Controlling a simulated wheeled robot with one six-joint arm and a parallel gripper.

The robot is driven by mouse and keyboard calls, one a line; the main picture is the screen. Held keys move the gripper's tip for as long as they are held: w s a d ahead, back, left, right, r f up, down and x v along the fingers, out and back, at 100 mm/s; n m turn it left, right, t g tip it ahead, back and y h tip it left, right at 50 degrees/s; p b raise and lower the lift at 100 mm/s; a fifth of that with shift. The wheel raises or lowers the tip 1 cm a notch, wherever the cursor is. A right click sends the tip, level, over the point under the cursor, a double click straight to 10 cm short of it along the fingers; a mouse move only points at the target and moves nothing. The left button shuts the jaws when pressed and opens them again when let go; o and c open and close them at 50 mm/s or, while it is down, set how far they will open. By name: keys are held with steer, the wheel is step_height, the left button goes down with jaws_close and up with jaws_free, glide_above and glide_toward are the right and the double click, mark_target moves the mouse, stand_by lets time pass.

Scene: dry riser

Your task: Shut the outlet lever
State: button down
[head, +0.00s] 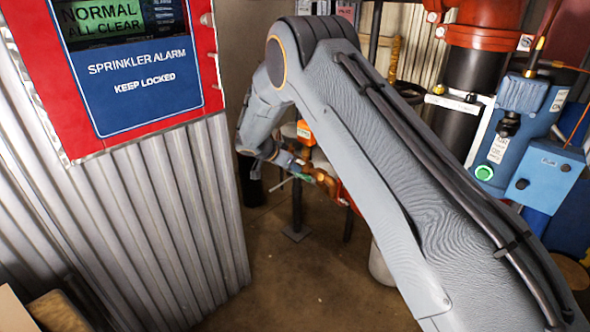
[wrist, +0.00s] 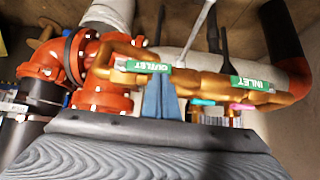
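The outlet lever (wrist: 148,66) has a green label reading OUTLET and lies across the brass pipework in the wrist view. My gripper (wrist: 161,82) shows as two blue fingers side by side with no clear gap between them. Their tips are just below the right part of the outlet label in the picture; whether they touch the lever is not clear. A second green lever marked INLET (wrist: 252,83) is to the right. In the head view my gripper (head: 298,166) is beside the brass valve assembly (head: 325,181), small and partly hidden by my arm.
Red flanged pipes (wrist: 45,70) stand left of the levers in the wrist view. In the head view a red and blue sprinkler alarm panel (head: 135,80) on corrugated cladding is at left. Blue boxes (head: 515,135) and pipes are at right. Bare floor (head: 290,270) lies between.

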steer(key=shift+w+a+f+b, duration=0.15)
steer(key=shift+f+b, duration=0.2)
steer(key=shift+b, duration=0.2)
steer(key=shift+w+a+f+b, duration=0.1)
steer(key=shift+f+b, duration=0.2)
steer(key=shift+b, duration=0.25)
steer(key=shift+r, duration=0.2)
